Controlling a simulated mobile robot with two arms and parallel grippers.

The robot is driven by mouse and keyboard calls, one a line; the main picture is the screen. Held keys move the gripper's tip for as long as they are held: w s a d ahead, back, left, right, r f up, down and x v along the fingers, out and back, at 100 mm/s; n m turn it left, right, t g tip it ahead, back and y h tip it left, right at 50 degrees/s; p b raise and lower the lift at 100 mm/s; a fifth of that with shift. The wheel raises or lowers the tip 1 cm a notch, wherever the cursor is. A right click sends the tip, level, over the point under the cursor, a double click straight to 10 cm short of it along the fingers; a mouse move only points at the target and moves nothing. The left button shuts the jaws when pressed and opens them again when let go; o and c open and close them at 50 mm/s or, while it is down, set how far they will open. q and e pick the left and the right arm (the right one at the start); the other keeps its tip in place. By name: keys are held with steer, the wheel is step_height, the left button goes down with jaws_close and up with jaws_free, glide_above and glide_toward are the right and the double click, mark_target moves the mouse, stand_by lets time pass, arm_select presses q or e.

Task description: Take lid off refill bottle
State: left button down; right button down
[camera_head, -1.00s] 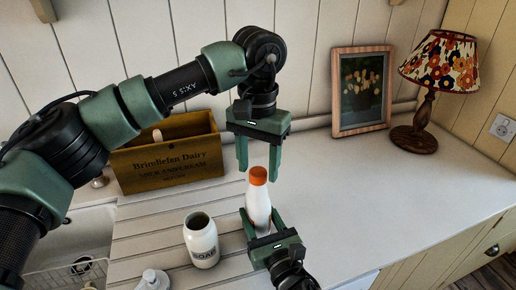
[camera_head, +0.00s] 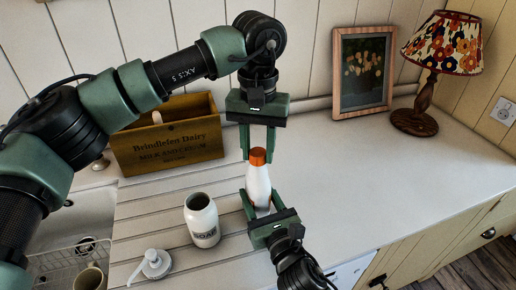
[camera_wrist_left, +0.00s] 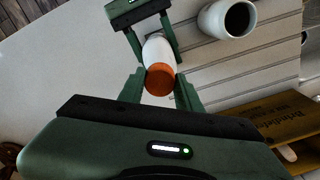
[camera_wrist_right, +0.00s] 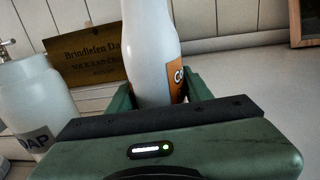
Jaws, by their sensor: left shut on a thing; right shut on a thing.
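The refill bottle (camera_head: 258,186) is white with an orange lid (camera_head: 258,156) on its top, and stands upright on the counter. My right gripper (camera_head: 259,208) is shut on the bottle's lower body; the right wrist view shows the white bottle (camera_wrist_right: 150,45) between its fingers, with an orange label. My left gripper (camera_head: 258,157) comes down from above and is shut on the orange lid. The left wrist view shows the lid (camera_wrist_left: 160,80) between the fingertips. The lid sits on the bottle neck.
An open white soap jar (camera_head: 202,222) stands left of the bottle, with a white pump top (camera_head: 153,264) lying nearby. A wooden dairy crate (camera_head: 166,146) is behind. A sink (camera_head: 70,235) is at left. A picture frame (camera_head: 362,72) and lamp (camera_head: 430,75) stand at right; the counter between is clear.

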arm_select(q)
steer(key=n, duration=0.7)
arm_select(e)
steer(key=shift+f, duration=0.1)
arm_select(q)
steer(key=n, duration=1.4)
steer(key=shift+r, duration=0.1)
steer(key=n, duration=1.8)
steer(key=shift+n, duration=0.3)
steer(key=n, duration=0.4)
steer(key=shift+n, duration=0.3)
steer(key=n, duration=0.6)
steer(key=shift+n, duration=0.4)
